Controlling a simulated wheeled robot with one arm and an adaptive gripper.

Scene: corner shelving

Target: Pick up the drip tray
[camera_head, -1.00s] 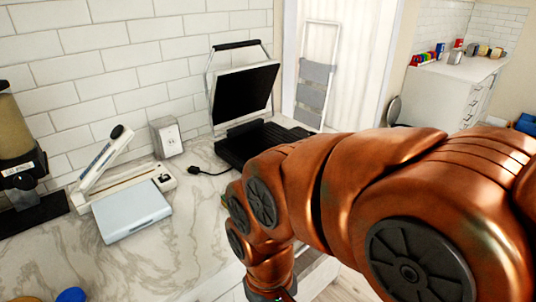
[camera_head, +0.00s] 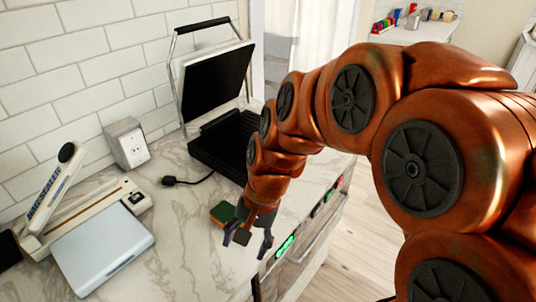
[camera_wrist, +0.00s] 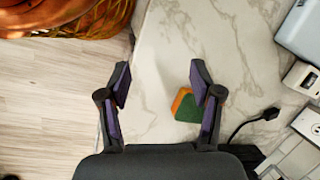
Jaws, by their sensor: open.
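I cannot clearly make out a drip tray in the current views. A dark piece (camera_head: 10,251) at the left edge of the head view may be part of the black mat-like tray under the dispenser, but too little shows to be sure. My gripper (camera_head: 246,246) is open and empty, pointing down over the front edge of the marble counter. In the wrist view my gripper (camera_wrist: 160,75) has its fingers wide apart over bare counter. A green and orange sponge (camera_wrist: 186,105) lies by the right finger; it also shows beside my gripper in the head view (camera_head: 222,212).
An open contact grill (camera_head: 222,140) stands at the back of the counter (camera_head: 175,245). Its black plug (camera_head: 170,181) and cord lie nearby. An outlet box (camera_head: 127,144), a sealer (camera_head: 85,210) and a pale blue scale (camera_head: 103,250) stand to the left. Wood floor (camera_head: 345,240) lies right.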

